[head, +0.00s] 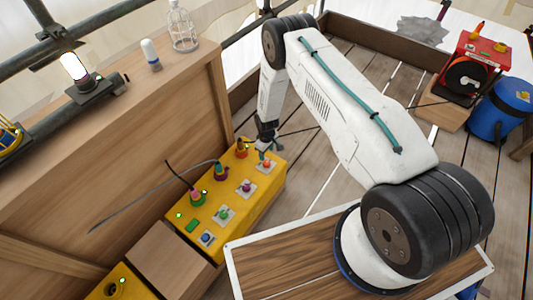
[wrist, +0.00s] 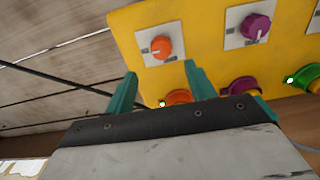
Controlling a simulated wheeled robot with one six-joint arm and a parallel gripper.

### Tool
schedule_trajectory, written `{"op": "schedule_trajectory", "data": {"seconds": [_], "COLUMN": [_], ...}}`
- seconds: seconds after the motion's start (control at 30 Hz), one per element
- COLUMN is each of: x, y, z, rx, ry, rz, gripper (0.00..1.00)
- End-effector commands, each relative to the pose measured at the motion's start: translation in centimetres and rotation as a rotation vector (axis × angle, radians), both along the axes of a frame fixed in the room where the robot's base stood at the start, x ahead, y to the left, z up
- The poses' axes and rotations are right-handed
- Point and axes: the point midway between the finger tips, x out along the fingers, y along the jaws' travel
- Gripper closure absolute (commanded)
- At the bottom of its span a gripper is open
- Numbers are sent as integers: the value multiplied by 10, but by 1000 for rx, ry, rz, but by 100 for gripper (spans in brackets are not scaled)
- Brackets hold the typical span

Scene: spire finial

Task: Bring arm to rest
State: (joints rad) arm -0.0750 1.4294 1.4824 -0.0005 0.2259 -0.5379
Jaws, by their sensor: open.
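My arm reaches from the lower right of the head view up and over to the yellow control box (head: 232,205). My gripper (head: 263,150) is at the far end of that box, close to its orange connector and orange knob. In the wrist view my gripper (wrist: 158,85) has its two teal fingers apart with nothing between them. Whether a finger touches the plug, I cannot tell.
Cables (head: 140,195) stick out from the box. A red machine (head: 470,70) and blue barrel (head: 502,108) stand at right.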

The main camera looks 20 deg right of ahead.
Motion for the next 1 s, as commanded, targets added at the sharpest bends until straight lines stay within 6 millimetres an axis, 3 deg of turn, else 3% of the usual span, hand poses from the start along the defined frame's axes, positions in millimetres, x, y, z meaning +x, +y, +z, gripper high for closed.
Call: {"op": "schedule_trajectory", "data": {"seconds": [0.47,0.63,0.73,0.87,1.0], "x": [-6,-56,-77,-85,-90], "y": [0,-4,-6,-8,-10], "z": [-1,-2,33,82,147], "rx": [-2,-22,-41,-57,-73], "ry": [26,176,269,326,366], "rz": [-31,-100,-154,-206,-257], "gripper": [45,45,45,45,45]}}
